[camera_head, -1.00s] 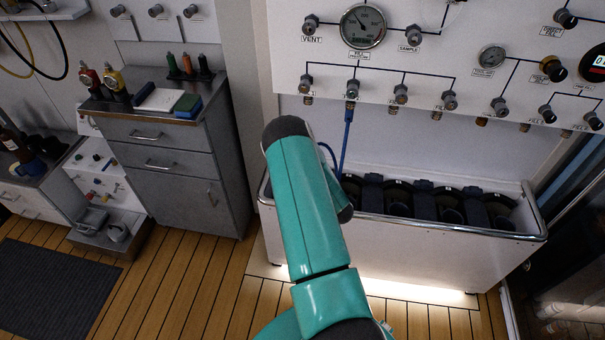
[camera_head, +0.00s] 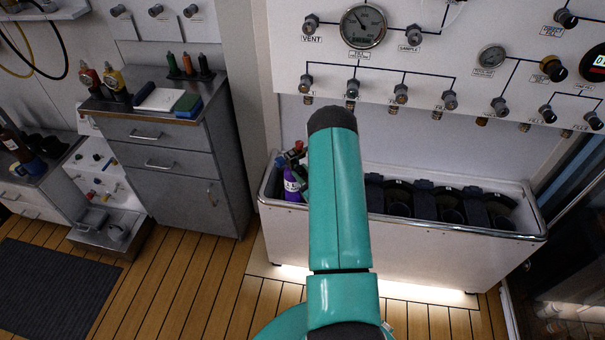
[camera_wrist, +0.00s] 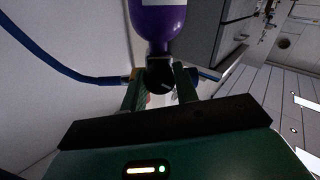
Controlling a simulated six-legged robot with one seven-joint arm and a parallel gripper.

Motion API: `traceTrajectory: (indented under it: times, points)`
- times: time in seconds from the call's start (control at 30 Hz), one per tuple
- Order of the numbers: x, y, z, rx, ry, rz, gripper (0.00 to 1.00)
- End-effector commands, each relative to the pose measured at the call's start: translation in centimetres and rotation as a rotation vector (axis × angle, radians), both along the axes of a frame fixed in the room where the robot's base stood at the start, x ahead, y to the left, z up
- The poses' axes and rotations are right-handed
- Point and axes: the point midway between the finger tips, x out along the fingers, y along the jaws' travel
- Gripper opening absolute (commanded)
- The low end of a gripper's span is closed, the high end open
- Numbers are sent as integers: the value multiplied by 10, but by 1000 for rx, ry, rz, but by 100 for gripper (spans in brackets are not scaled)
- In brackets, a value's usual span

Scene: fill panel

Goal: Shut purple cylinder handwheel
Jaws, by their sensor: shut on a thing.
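The purple cylinder (camera_head: 292,187) stands at the left end of the white trough, partly covered by my arm in the head view. In the wrist view the purple cylinder (camera_wrist: 158,20) is at the top, with its black handwheel (camera_wrist: 160,75) at the neck end facing me. My gripper (camera_wrist: 160,92) has one finger on each side of the handwheel and is shut on it.
The white trough (camera_head: 420,227) has several dark holders to the right of the cylinder. A panel (camera_head: 440,60) with gauges and valves hangs above it. A blue hose (camera_wrist: 60,65) runs beside the gripper in the wrist view. A grey cabinet (camera_head: 172,180) stands at left.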

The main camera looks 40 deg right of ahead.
Motion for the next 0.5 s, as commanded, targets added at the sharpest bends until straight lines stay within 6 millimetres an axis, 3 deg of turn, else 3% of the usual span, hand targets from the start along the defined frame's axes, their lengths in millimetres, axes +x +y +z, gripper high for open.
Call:
traceTrajectory:
  times: [0.5]
  points:
    - [0,-1,1,485,-65,-3,7]
